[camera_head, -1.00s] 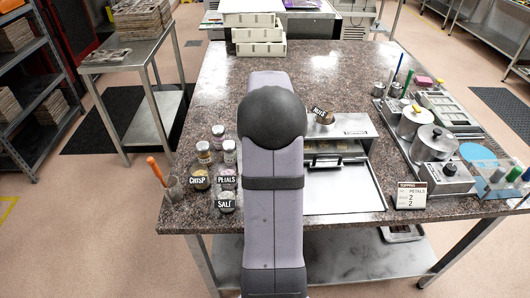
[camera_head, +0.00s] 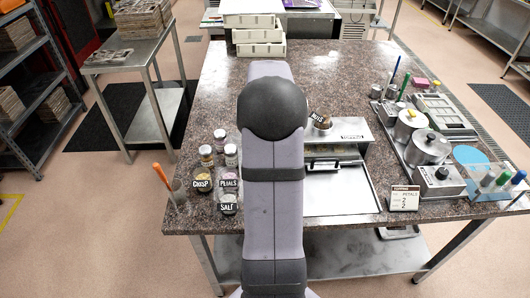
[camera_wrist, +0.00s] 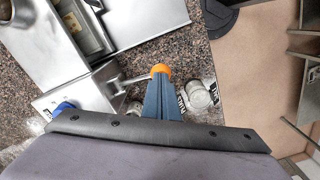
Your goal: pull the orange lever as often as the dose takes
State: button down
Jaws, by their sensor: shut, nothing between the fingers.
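In the wrist view the orange lever knob (camera_wrist: 160,69) sits at the end of a thin metal rod (camera_wrist: 135,79) that runs left to a steel housing (camera_wrist: 92,92). My gripper (camera_wrist: 161,84) is shut and empty. Its blue-grey fingertips overlap the lower edge of the knob in the picture. I cannot tell whether they touch it. In the head view my arm hides the lever and the gripper. A small card (camera_head: 404,198) at the front right of the bench reads PETALS, with the figure 2 below.
Jars labelled CRISP (camera_head: 202,182), PETALS (camera_head: 229,180) and SALT (camera_head: 228,205) stand left of my arm. An orange-handled tool (camera_head: 164,174) leans in a holder at the left edge. A steel machine with a flat tray (camera_head: 335,195) is to the right, then pots (camera_head: 430,147).

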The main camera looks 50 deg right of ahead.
notch_tip(320, 180, up, 7)
jog(key=p, duration=0.5)
jog(key=shift+f, duration=0.15)
dwell(0.7)
jog(key=shift+w+d+f+b, duration=0.1)
jog(key=shift+f+b, duration=2.15)
jog(key=shift+b, duration=1.1)
jog(key=shift+f, duration=0.1)
